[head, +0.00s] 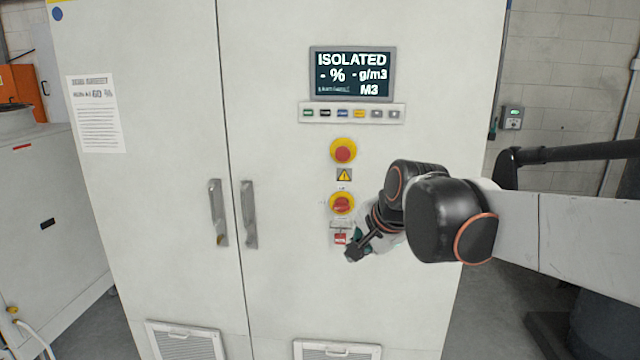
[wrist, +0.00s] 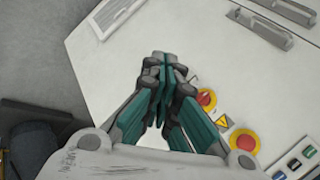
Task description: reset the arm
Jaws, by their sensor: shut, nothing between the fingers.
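My gripper (head: 357,246) is in front of the right cabinet door, just below and right of the lower red rotary switch (head: 341,203). My arm reaches in from the right edge of the head view. In the wrist view my gripper (wrist: 165,62) has its teal-padded fingers together with nothing between them. The rotary switch shows beside the fingers in the wrist view (wrist: 207,99). A small red-and-white tag or lock (head: 340,238) hangs below the switch, partly near the fingers. I cannot tell whether the fingers touch the cabinet.
The white cabinet (head: 150,200) has two door handles (head: 249,214), a red emergency button (head: 343,151), a row of buttons (head: 351,113) and a screen (head: 352,74) reading "ISOLATED". A grey box (head: 512,117) is on the wall right. Another machine (head: 40,200) stands left.

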